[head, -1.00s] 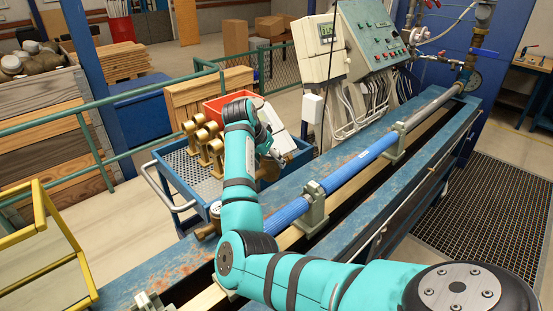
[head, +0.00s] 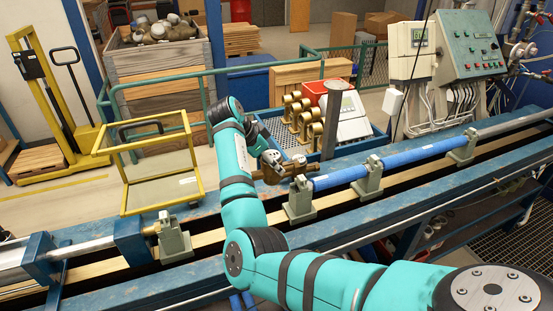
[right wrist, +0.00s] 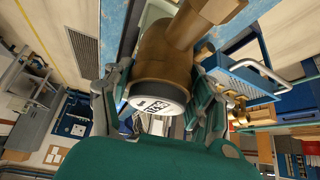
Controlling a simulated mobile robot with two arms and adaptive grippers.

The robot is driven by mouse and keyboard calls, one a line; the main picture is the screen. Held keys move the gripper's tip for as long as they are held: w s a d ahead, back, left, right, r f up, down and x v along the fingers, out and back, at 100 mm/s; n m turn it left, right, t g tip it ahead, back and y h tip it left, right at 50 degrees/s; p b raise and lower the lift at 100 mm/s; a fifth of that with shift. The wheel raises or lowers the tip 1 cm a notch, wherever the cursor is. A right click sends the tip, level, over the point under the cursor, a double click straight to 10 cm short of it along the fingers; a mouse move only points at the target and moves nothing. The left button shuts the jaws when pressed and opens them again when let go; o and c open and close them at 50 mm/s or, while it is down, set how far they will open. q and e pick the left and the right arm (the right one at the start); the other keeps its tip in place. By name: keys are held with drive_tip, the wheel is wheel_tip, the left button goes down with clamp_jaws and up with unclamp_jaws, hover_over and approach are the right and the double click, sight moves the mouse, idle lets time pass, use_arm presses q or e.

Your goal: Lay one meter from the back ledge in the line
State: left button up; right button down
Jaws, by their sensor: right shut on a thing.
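My right gripper (head: 272,166) is shut on a brass meter (head: 296,161) and holds it above the bench. In the right wrist view the meter's brass body (right wrist: 163,55) sits between the fingers (right wrist: 160,100), with its round white digital face (right wrist: 158,101) toward the camera. The line has a blue pipe (head: 392,162) on the right, ending at a grey-green support (head: 300,203). A second support (head: 173,243) stands left, beside a silver pipe (head: 87,252). An open gap lies between the supports. The meter is near the right support; contact cannot be told. My left gripper is out of view.
A blue cart (head: 377,140) behind the bench carries several brass fittings (head: 296,112) and a red bin (head: 337,88). A yellow-framed stand (head: 160,180) is behind the bench at left. A control panel (head: 467,42) stands at the back right.

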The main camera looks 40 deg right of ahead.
sight(270, 180)
drive_tip(key=shift+a+r, duration=0.1)
drive_tip(key=shift+a, duration=0.15)
drive_tip(key=shift+f, duration=0.2)
wheel_tip(270, 180, down, 4)
drive_tip(key=b, duration=0.4)
drive_tip(key=shift+w+f, duration=0.1)
drive_tip(key=shift+f, duration=0.15)
drive_tip(key=shift+f+b, duration=0.5)
use_arm(q)
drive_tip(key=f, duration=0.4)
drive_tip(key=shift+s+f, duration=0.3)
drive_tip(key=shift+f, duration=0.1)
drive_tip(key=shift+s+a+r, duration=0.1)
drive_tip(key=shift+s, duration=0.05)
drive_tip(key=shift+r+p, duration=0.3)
drive_tip(key=shift+p, duration=0.15)
use_arm(e)
drive_tip(key=shift+f, duration=0.3)
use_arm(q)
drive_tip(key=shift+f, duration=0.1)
use_arm(e)
drive_tip(key=shift+f, duration=0.15)
use_arm(q)
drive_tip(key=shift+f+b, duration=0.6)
drive_tip(key=shift+b, duration=0.1)
use_arm(e)
drive_tip(key=shift+f, duration=1.25)
